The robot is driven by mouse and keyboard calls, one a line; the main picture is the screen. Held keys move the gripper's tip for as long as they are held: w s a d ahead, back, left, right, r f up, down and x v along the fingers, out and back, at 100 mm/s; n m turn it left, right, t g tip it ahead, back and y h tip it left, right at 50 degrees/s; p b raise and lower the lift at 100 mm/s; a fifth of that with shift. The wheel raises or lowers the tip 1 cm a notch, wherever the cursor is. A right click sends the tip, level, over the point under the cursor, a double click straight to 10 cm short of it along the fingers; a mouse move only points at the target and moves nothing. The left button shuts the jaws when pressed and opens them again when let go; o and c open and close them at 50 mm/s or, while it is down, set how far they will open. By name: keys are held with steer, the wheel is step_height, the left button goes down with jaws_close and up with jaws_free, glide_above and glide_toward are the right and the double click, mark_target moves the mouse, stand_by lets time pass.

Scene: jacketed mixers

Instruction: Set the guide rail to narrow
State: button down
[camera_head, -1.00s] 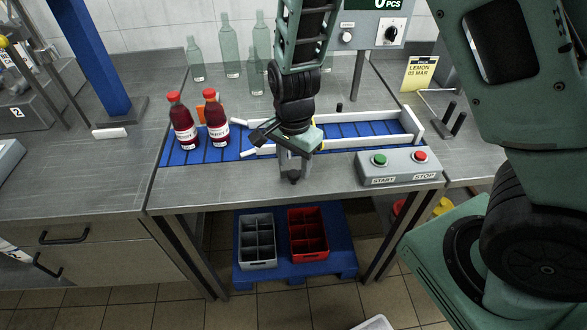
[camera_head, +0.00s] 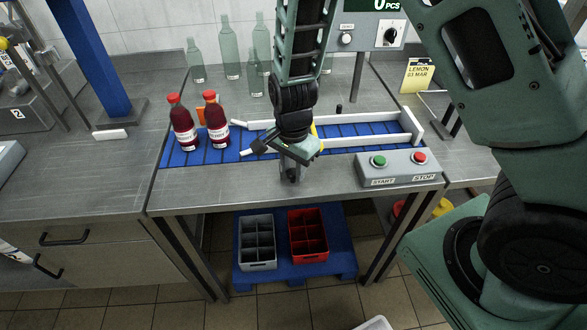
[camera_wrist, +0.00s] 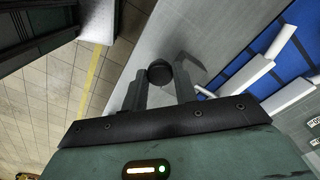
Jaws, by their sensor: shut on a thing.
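The guide rail shows as two white rails on the blue conveyor belt: a back rail (camera_head: 360,119) and a front rail (camera_head: 365,141). White rail pieces also show at the right of the wrist view (camera_wrist: 243,76). My gripper (camera_head: 292,175) is at the conveyor's front edge, left of the control box. In the wrist view my gripper (camera_wrist: 160,88) has its fingers on either side of a dark round knob (camera_wrist: 160,72) and is shut on it. My wrist hides the middle of the front rail and part of a yellow piece (camera_head: 314,130).
Two red-capped bottles (camera_head: 183,128) (camera_head: 217,125) stand at the belt's left. A control box (camera_head: 400,168) with green and red buttons sits at front right. Empty glass bottles (camera_head: 230,55) stand behind. Grey (camera_head: 257,266) and red (camera_head: 308,256) crates are on a blue pallet below.

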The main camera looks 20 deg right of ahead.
steer(key=shift+w+d+r, duration=0.1)
steer(key=shift+w+d, duration=0.1)
steer(key=shift+w, duration=0.4)
steer(key=shift+w+d, duration=0.15)
steer(key=shift+w, duration=0.45)
steer(key=c, duration=1.1)
jaws_free()
steer(key=shift+w, duration=0.1)
step_height(320, 180, up, 17)
steer(key=shift+r, duration=0.2)
steer(key=s+a+n, duration=0.3)
steer(key=s+n, duration=0.7)
steer(key=s, duration=0.2)
steer(key=s+a+r+n, duration=0.1)
steer(key=s+a+n, duration=0.3)
steer(key=s+n, duration=0.6)
steer(key=shift+s+a+y, duration=0.2)
steer(key=shift+s+y, duration=0.1)
steer(key=shift+s, duration=0.6)
